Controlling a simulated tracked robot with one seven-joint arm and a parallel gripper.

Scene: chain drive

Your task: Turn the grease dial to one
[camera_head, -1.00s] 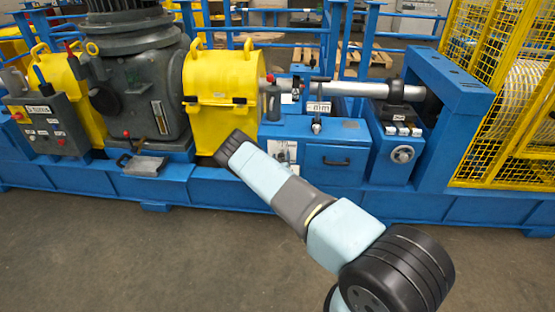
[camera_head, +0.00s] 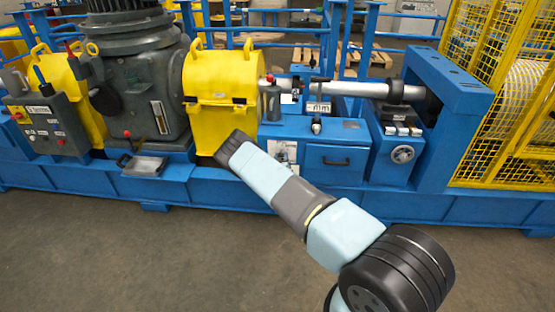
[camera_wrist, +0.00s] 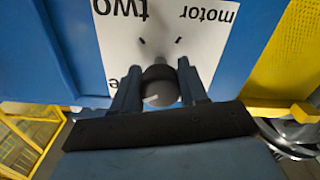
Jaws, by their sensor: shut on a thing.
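The grease dial (camera_wrist: 160,88) is a dark round knob on a white label plate (camera_wrist: 205,45) in the wrist view. The plate's words are upside down: "two" at upper left, "motor" at upper right, and an "e" at lower left, the rest hidden by a finger. Short black marks show above the dial. A small pale line is on the knob's lower left; I cannot tell for sure which word it points to. My gripper (camera_wrist: 159,75) is shut on the dial, a finger on each side. In the head view the plate (camera_head: 285,151) shows partly behind my arm.
The plate is on a blue cabinet face (camera_wrist: 240,30). A yellow guard (camera_head: 222,95) stands close beside it, left in the head view and right in the wrist view. A blue drawer (camera_head: 335,160) is to the right. The floor in front is clear.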

